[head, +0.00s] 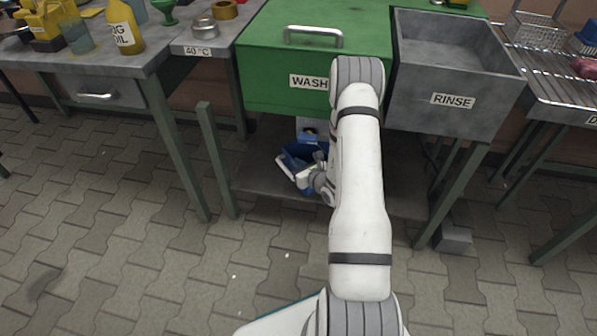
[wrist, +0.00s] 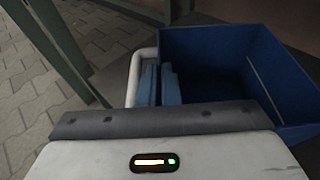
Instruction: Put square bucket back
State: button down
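The blue square bucket (wrist: 270,75) fills the right half of the wrist view, open side up and looking empty. A white bar like its handle (wrist: 137,75) lies along its left side. In the head view the bucket (head: 296,151) is low under the WASH basin, just above or on the lower shelf; I cannot tell if it touches. In the head view my arm hides part of the bucket and most of the gripper.
The green WASH basin (head: 270,60) with its lid handle overhangs the shelf (head: 265,186). The grey RINSE basin (head: 448,80) stands to its right. Green legs (head: 216,160) flank the shelf. A small box (head: 310,128) stands behind the bucket. A grey block (head: 455,238) lies right.

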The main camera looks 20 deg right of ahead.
jog(key=shift+f+b, duration=0.55)
jog(key=shift+f, duration=0.95)
jog(key=c, duration=1.6)
grip_release()
jog(key=shift+s, duration=0.1)
jog(key=shift+c, duration=0.2)
